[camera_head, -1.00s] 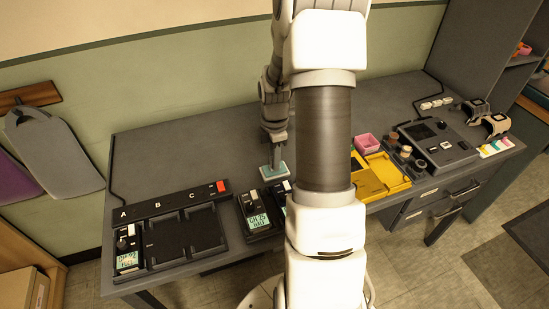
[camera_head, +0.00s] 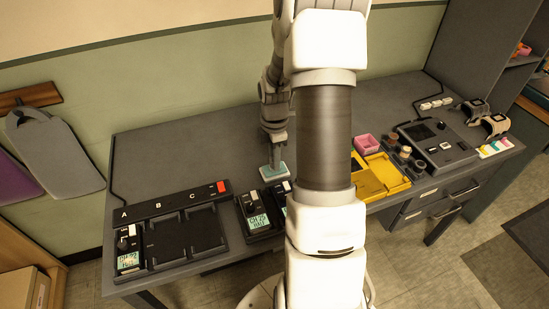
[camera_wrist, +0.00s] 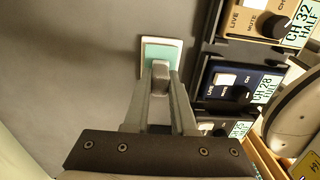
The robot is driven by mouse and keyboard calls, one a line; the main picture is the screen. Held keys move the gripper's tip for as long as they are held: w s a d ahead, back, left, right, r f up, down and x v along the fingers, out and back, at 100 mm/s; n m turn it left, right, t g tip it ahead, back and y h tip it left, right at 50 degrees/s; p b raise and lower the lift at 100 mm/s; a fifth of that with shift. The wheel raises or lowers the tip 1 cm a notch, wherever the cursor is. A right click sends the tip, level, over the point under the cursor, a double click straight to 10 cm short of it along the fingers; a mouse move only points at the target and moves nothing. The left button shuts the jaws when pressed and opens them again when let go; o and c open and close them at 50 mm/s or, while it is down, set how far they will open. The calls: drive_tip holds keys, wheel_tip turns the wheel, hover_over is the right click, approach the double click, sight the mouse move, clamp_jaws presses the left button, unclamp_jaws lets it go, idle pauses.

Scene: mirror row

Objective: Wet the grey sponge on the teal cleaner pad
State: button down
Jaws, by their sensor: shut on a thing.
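The teal cleaner pad (camera_head: 273,171) lies on the grey table in a pale frame, and it also shows in the wrist view (camera_wrist: 161,49). My gripper (camera_wrist: 160,88) points down at it, and in the head view its fingers (camera_head: 275,156) end at the pad. The jaws are shut on a small grey sponge (camera_wrist: 160,74). In the wrist view the sponge overlaps the near edge of the pad. I cannot tell whether it touches the pad or hangs just above, as the fingers hide its underside.
Several channel packs stand close to the pad, including a navy one (camera_wrist: 238,85) and a beige one (camera_wrist: 262,22). A black rack (camera_head: 182,240) marked A, B, C lies left. A yellow tray (camera_head: 383,178) and pink box (camera_head: 367,144) lie right. The table behind the pad is clear.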

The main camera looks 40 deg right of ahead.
sight(271, 158)
drive_tip(key=shift+r+p, duration=2.6)
drive_tip(key=shift+r, duration=0.8)
drive_tip(key=shift+f, duration=0.1)
drive_tip(key=shift+w+a+m, duration=0.25)
drive_tip(key=shift+a+m, duration=0.05)
drive_tip(key=shift+a, duration=0.15)
drive_tip(key=w+a+m, duration=0.1)
drive_tip(key=a+m, duration=0.3)
drive_tip(key=a, duration=0.2)
drive_tip(key=a+m, duration=0.4)
drive_tip(key=a, duration=0.3)
drive_tip(key=w+a+m, duration=0.1)
drive_tip(key=a+m, duration=0.4)
drive_tip(key=a, duration=0.1)
drive_tip(key=shift+w+a+f, duration=0.2)
drive_tip(key=shift+w+f, duration=0.1)
drive_tip(key=shift+f, duration=0.05)
drive_tip(key=shift+a+m, duration=0.6)
drive_tip(key=shift+a, duration=0.05)
